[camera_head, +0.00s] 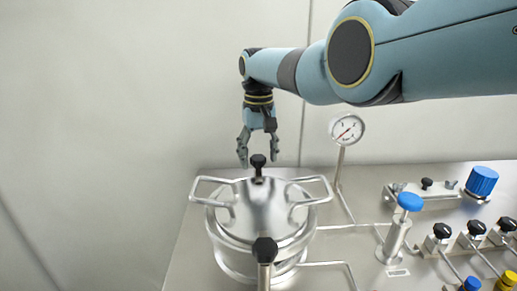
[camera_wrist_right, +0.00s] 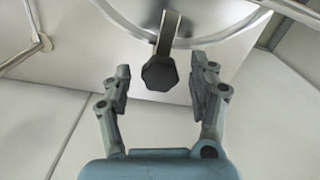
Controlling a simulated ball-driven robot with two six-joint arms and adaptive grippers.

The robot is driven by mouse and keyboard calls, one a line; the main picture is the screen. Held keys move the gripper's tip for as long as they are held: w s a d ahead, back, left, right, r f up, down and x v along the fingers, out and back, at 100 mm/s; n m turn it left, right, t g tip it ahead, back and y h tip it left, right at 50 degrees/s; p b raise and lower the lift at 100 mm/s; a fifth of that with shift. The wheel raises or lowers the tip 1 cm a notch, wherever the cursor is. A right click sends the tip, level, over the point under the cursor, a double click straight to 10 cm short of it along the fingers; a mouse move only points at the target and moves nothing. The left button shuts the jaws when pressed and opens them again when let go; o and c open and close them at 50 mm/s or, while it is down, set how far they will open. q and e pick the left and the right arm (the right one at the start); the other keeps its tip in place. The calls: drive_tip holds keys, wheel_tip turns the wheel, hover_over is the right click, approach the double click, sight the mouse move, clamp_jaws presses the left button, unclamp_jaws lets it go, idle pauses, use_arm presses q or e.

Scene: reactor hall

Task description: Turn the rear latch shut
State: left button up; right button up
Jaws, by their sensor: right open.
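The rear latch (camera_head: 258,162) has a black knob on a short metal stem at the back rim of the steel reactor vessel (camera_head: 240,262). Contact with the knob is not visible. A front latch (camera_head: 265,252) with a black knob stands at the near rim. My left gripper is out of view.
The lid has two looped handles (camera_head: 205,190) (camera_head: 318,190), left and right. A pressure gauge (camera_head: 347,130) stands on a thin pipe right of the vessel. A blue-capped valve (camera_head: 410,202) and several black knobs are farther right. The wall is behind.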

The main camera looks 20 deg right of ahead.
sight(258, 158)
wheel_tip(258, 158, up, 12)
idle(0.5)
drive_tip(key=shift+f, duration=0.1)
